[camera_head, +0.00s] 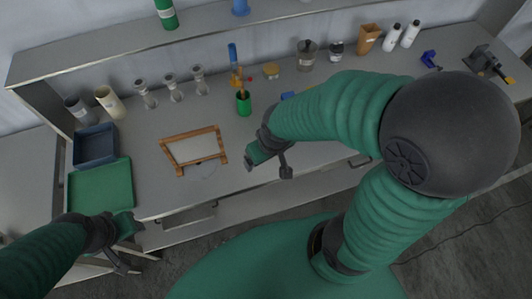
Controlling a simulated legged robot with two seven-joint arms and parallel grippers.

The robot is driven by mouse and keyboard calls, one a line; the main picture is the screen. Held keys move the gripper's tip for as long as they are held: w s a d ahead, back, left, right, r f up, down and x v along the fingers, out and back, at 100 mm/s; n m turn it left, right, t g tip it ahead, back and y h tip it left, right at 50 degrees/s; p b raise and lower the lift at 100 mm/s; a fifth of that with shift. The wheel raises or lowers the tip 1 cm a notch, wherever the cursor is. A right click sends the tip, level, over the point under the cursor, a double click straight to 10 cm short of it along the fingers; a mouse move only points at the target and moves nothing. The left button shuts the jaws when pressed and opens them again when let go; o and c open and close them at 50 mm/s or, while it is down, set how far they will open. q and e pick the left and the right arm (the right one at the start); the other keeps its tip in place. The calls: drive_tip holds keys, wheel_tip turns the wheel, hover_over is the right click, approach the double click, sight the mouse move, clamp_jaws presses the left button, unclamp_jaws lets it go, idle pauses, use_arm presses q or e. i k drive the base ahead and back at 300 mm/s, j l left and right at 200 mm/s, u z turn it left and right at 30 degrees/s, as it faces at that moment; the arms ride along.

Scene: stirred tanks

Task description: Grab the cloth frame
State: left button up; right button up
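The cloth frame (195,149), a wooden frame with white cloth stretched in it, stands tilted on the grey bench left of centre. A pale round patch shows on the bench by its lower edge. My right gripper (268,171) is to the right of the frame, apart from it, with its fingers spread and nothing between them. My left gripper (128,244) is at the lower left, near the bench's front edge and below the green tray. Its fingers look spread and empty, and it is apart from the frame.
A green tray (100,187) and a blue bin (95,146) lie left of the frame. Behind it stand several glass vessels (173,88). A green cup (243,103) with tools stands to its back right. Bottles and a wooden box (368,38) are farther right.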

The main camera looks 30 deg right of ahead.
sight(188, 148)
drive_tip(key=i+j, duration=0.3)
drive_tip(key=j, duration=0.2)
drive_tip(key=i+j, duration=0.35)
drive_tip(key=j, duration=0.1)
